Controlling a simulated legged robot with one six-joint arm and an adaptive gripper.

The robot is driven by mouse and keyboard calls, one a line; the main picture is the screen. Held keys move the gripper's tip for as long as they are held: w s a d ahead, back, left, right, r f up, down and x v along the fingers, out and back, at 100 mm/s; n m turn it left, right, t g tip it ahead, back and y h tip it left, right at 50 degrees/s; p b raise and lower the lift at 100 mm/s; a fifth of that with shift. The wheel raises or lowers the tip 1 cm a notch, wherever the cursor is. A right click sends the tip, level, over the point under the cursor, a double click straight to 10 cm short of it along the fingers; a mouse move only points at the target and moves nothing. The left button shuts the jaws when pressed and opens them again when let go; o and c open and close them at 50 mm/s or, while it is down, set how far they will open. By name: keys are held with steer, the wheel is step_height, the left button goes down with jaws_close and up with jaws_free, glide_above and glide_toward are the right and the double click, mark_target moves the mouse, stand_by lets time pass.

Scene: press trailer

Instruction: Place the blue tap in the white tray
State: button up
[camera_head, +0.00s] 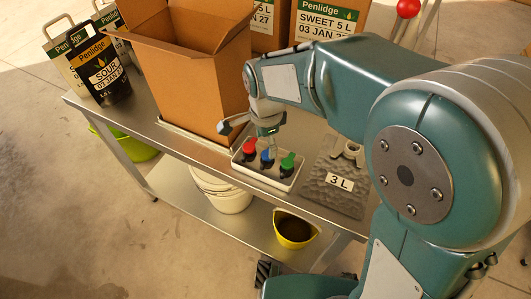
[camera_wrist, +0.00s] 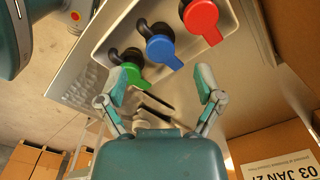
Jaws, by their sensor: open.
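The blue tap (camera_head: 267,158) sits in the white tray (camera_head: 243,172), between the red tap (camera_head: 249,146) and the green tap (camera_head: 287,161). In the wrist view the blue tap (camera_wrist: 161,48) lies beyond my fingertips, with the green tap (camera_wrist: 134,72) and the red tap (camera_wrist: 201,18) on either side. The white tray (camera_wrist: 105,42) holds all three. My gripper (camera_wrist: 160,88) is open and empty, its fingers spread apart. In the head view my gripper (camera_head: 250,126) is above the tray's back edge, and the arm partly covers that area.
An open cardboard box (camera_head: 200,85) stands on the metal table behind the tray. A black pouch (camera_head: 103,70) stands at the table's left end. A white bucket (camera_head: 222,190) and yellow bucket (camera_head: 294,230) are below.

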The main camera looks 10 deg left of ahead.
mark_target(266, 155)
step_height(266, 155, up, 5)
steer(key=shift+r, duration=0.1)
steer(key=s+d+r+n+t, duration=0.2)
steer(key=s+d+n, duration=0.3)
steer(key=d, duration=0.6)
steer(key=s+d+r+n+t, duration=0.3)
steer(key=s+d+n, duration=0.3)
steer(key=d, duration=0.5)
steer(key=s+r, duration=0.1)
steer(key=s, duration=0.1)
steer(key=shift+s+r+t, duration=0.3)
steer(key=shift+s+r, duration=0.1)
